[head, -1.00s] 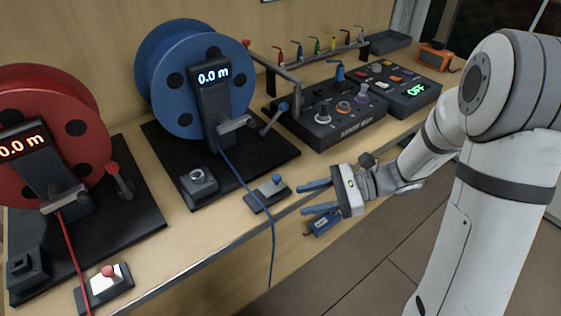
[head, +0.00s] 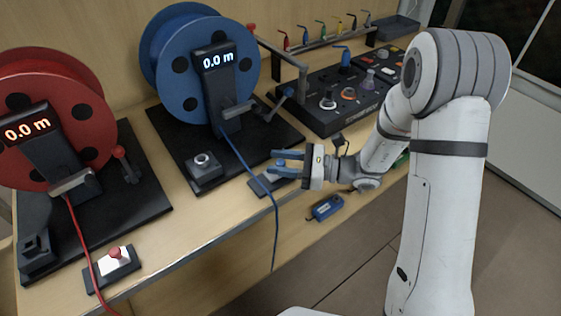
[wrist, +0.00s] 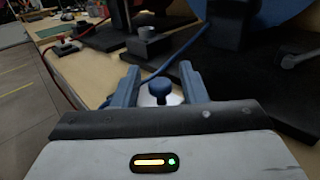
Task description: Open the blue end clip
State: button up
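The blue end clip (head: 262,187) is a small dark block with a pale top on the front edge of the bench, below the blue reel (head: 190,70). Its round blue knob (wrist: 160,87) shows in the wrist view between the two fingers, over the pale plate. My gripper (head: 276,163) is open, its blue fingers one on each side of the knob. In the wrist view the gripper (wrist: 159,76) shows gaps between knob and fingers. In the head view my fingers partly hide the clip. The blue cable (head: 243,160) runs from the reel past the clip and over the edge.
A red reel (head: 62,110) and a red-knobbed clip (head: 114,267) stand at the left. A dark control panel (head: 340,100) with knobs lies behind my arm. A blue box (head: 327,207) hangs on the bench front. A dark square post (head: 204,170) stands near the clip.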

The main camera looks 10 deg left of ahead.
jog(key=shift+c, duration=0.2)
grip_shut()
dwell(0.4)
